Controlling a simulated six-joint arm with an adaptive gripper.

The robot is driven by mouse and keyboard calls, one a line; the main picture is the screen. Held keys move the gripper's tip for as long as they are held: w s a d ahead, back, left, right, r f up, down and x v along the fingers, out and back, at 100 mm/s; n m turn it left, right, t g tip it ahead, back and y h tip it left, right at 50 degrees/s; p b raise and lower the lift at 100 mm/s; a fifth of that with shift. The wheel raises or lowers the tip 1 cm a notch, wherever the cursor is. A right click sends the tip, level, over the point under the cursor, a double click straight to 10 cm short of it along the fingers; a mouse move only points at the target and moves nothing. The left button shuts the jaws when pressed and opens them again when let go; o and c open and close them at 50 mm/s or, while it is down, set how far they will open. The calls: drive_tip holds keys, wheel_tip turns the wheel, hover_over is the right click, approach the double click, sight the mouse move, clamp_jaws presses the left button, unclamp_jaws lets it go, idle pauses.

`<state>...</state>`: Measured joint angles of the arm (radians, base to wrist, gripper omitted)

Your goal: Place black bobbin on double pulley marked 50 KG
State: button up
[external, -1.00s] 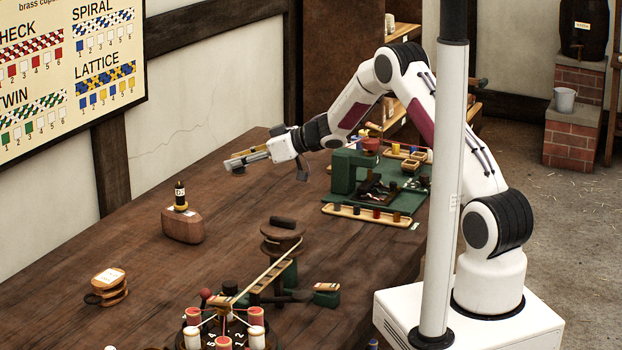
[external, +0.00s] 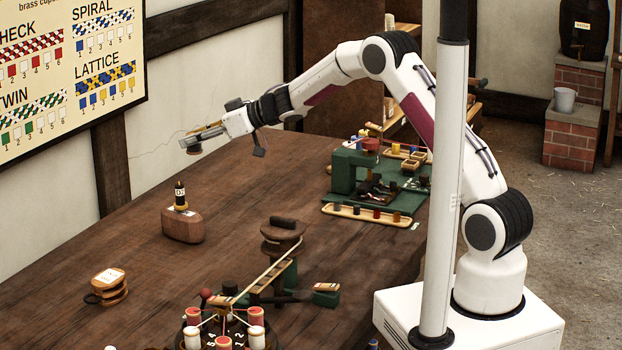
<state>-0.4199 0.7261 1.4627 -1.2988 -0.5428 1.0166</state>
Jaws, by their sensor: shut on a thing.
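My gripper (external: 193,140) is in the air above the far left part of the table. It is shut on a small dark bobbin (external: 194,151), which shows only a little under the fingers; its exact colour is hard to tell. A layered wooden pulley block (external: 108,286) with a white label on top lies at the front left of the table; it looks like the double pulley, but the label is too small to read. My gripper is well above and behind it.
A post with a round wooden head (external: 282,238) and a numbered ring of spools (external: 224,338) stand nearer the front. A tray of bobbins (external: 366,213) lies at the right. The wall is close behind.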

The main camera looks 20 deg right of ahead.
drive_tip(key=s+a+f+n+g+y, duration=0.1)
drive_tip(key=s+a+n+g, duration=0.1)
drive_tip(key=s+a, duration=2.6)
drive_tip(key=f, duration=0.5)
drive_tip(key=shift+s+a+f, duration=0.15)
drive_tip(key=shift+s+a, duration=0.05)
drive_tip(key=shift+a, duration=0.1)
hover_over(103, 280)
drive_tip(key=shift+f, duration=3.1)
drive_tip(key=shift+f, duration=0.1)
drive_tip(key=shift+f, duration=1.75)
drive_tip(key=shift+f, duration=0.15)
